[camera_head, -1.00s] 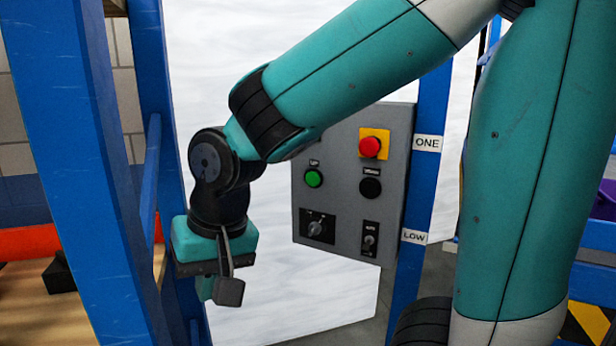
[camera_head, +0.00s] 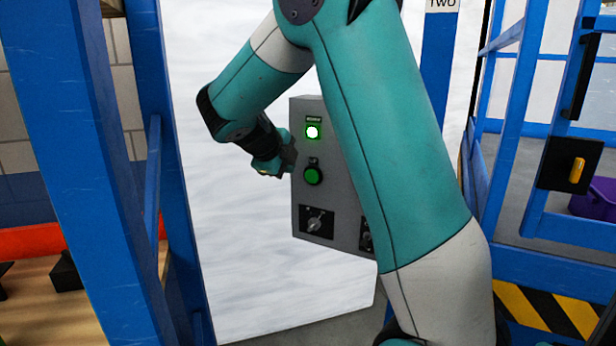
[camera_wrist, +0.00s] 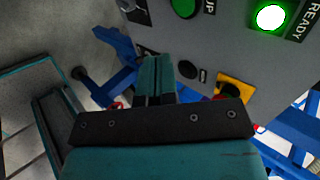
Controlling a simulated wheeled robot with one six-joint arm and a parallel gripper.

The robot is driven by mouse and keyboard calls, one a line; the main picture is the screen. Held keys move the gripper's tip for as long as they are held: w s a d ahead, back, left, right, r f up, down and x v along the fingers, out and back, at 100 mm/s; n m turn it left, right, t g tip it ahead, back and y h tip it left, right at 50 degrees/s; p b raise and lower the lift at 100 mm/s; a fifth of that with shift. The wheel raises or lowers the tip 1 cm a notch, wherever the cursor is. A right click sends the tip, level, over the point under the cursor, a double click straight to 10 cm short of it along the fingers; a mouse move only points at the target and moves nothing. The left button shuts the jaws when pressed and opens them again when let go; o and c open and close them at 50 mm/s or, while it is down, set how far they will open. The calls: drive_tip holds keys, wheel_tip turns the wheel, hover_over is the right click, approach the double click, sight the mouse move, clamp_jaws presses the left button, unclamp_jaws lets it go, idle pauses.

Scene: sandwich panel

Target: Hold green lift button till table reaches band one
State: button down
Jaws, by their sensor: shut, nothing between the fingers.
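The grey control panel (camera_head: 340,205) hangs on a blue post behind my arm. Its green button (camera_head: 313,175) sits below a brightly lit green lamp (camera_head: 312,131). In the wrist view the green button (camera_wrist: 185,7) is marked UP and the lit lamp (camera_wrist: 270,17) READY. My gripper (camera_wrist: 157,72) is shut and empty; in the head view (camera_head: 284,162) it is beside the panel's left edge, close to the button. Its fingertips look apart from the button. A band label TWO (camera_head: 442,4) shows on the post; label ONE is hidden. I cannot make out the table's level.
In the wrist view the panel also has a black button (camera_wrist: 187,69) and a red stop button on a yellow plate (camera_wrist: 235,90). A rotary knob (camera_head: 315,224) sits low on the panel. Blue frame posts (camera_head: 75,150) stand left; a blue gate (camera_head: 540,190) stands right.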

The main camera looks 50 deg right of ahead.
drive_tip(key=p, duration=0.5)
approach(312, 181)
drive_tip(key=x, duration=0.5)
drive_tip(key=shift+s+f, duration=0.1)
drive_tip(key=shift+f, duration=0.25)
drive_tip(key=shift+w+d+f, duration=0.15)
drive_tip(key=shift+w+d, duration=0.05)
drive_tip(key=shift+d, duration=0.4)
